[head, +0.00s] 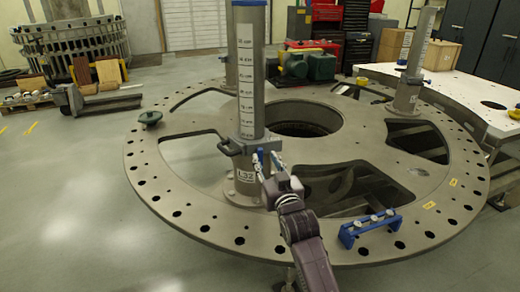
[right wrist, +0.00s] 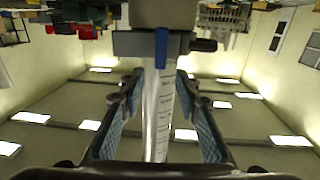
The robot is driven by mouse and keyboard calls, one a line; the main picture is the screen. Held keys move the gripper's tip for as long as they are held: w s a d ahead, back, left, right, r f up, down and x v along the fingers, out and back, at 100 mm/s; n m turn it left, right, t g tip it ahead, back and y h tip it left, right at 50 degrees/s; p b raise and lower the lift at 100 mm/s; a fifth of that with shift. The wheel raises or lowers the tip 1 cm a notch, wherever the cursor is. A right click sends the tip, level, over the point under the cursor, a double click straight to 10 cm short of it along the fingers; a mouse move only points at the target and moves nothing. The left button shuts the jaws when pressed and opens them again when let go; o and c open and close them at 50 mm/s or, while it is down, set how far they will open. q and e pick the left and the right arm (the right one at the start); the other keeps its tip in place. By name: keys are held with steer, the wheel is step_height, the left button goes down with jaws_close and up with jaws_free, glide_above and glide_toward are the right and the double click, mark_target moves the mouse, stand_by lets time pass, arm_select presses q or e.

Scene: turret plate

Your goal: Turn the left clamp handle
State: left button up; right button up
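The left clamp (head: 256,145) is a grey collar around the front column (head: 250,75) with the printed scale. Its dark handle (head: 228,149) sticks out to the left in the head view. A blue piece (head: 262,158) is on the clamp's near side. In the right wrist view the clamp's grey bar (right wrist: 132,44), blue piece (right wrist: 161,48) and dark handle end (right wrist: 204,45) show at the top. My right gripper (head: 268,166) is open just in front of the clamp. Its fingers (right wrist: 160,88) are spread apart, with the column between them in that view. My left gripper is not in view.
The column stands on a large round plate (head: 190,215) with cut-outs and rim holes. A blue bracket (head: 368,228) sits on the plate at front right. Another column (head: 408,80) stands at right. Open floor (head: 60,220) lies at left.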

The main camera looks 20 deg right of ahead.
mark_target(261, 151)
steer(key=shift+w+d+p, duration=0.1)
steer(key=shift+w+p, duration=0.6)
steer(key=shift+w, duration=2.7)
jaws_close()
